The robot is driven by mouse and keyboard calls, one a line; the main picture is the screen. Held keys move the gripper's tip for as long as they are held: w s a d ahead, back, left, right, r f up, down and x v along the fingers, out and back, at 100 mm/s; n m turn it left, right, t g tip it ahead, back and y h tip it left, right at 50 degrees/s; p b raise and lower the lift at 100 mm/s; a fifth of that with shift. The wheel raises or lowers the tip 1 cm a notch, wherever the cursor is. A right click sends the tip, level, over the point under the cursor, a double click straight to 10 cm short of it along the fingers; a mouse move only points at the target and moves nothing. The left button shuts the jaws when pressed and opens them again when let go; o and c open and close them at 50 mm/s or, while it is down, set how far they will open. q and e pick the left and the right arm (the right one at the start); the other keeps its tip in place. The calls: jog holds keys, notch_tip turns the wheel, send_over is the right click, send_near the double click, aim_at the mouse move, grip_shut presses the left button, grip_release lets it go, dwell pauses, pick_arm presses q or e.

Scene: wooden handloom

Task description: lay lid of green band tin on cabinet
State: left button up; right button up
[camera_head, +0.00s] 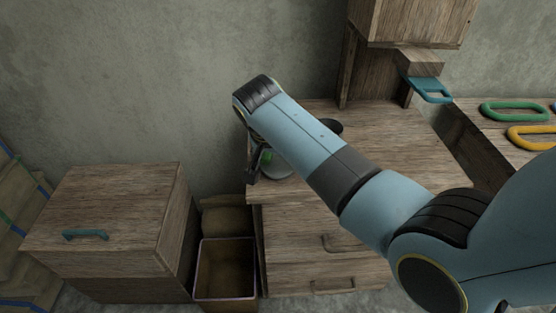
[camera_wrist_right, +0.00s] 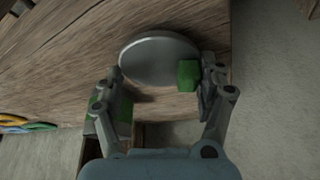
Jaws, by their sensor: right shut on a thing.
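My right gripper (camera_head: 262,168) reaches in from the right and points down over the left end of the wooden cabinet top (camera_head: 395,140). In the right wrist view its two fingers (camera_wrist_right: 163,82) stand at either side of a round grey metal lid (camera_wrist_right: 155,58) and are shut on it. I cannot make out the tin's body. My left gripper is not in view.
A wooden chest with a teal handle (camera_head: 85,234) stands at the left. An open bin (camera_head: 226,270) is in the gap between. A dark round thing (camera_head: 330,126) lies behind my arm. Green (camera_head: 515,111) and yellow (camera_head: 535,137) loops lie at the right.

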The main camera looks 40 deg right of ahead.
jog(key=shift+f, duration=0.25)
jog(key=o, duration=1.1)
jog(key=shift+c, duration=0.2)
